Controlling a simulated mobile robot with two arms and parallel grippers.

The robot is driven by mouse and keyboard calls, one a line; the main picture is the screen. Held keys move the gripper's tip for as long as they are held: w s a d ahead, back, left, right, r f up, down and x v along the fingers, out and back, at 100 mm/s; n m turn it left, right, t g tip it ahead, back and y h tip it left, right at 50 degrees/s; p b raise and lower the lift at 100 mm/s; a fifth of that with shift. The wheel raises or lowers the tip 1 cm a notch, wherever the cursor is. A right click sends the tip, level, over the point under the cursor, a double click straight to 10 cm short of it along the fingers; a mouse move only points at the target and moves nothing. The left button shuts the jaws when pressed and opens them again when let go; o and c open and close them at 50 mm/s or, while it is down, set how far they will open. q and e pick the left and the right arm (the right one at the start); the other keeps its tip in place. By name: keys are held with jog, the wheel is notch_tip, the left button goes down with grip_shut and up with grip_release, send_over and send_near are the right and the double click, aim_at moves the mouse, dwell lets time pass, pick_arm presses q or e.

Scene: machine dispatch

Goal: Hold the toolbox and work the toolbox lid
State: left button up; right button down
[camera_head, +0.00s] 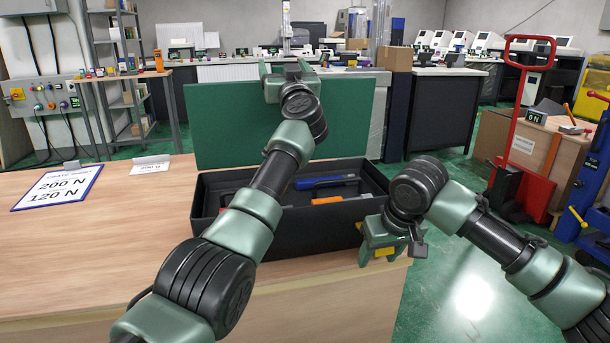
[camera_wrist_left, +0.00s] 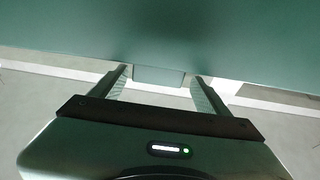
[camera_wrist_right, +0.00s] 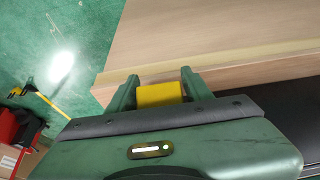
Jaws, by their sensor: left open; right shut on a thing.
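The black toolbox (camera_head: 300,226) stands on the wooden table with its green lid (camera_head: 225,125) raised upright at the back. My left gripper (camera_head: 290,68) is at the lid's top edge. In the left wrist view its open fingers stand either side of a small lid tab (camera_wrist_left: 158,76), with gaps on both sides. My right gripper (camera_head: 388,250) is at the box's front right corner, shut on a yellow grip (camera_wrist_right: 160,94), also visible in the head view (camera_head: 384,252). My left arm hides part of the box and lid.
Inside the box are a blue-handled tool (camera_head: 325,182) and an orange-handled tool (camera_head: 327,200). A sign (camera_head: 58,187) and a small card (camera_head: 150,165) are on the table's left. A red trolley (camera_head: 522,130) stands at right.

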pick_arm(q)
jog(key=f+v, duration=0.1)
jog(key=v, duration=1.4)
jog(key=s+d+f, duration=0.1)
jog(key=s+f, duration=0.3)
jog(key=f, duration=0.3)
jog(key=s+d+f, duration=0.1)
jog(key=s+f, duration=0.3)
jog(key=f, duration=0.3)
jog(key=shift+d+f+t, duration=0.4)
pick_arm(e)
jog(key=c, duration=0.5)
grip_release()
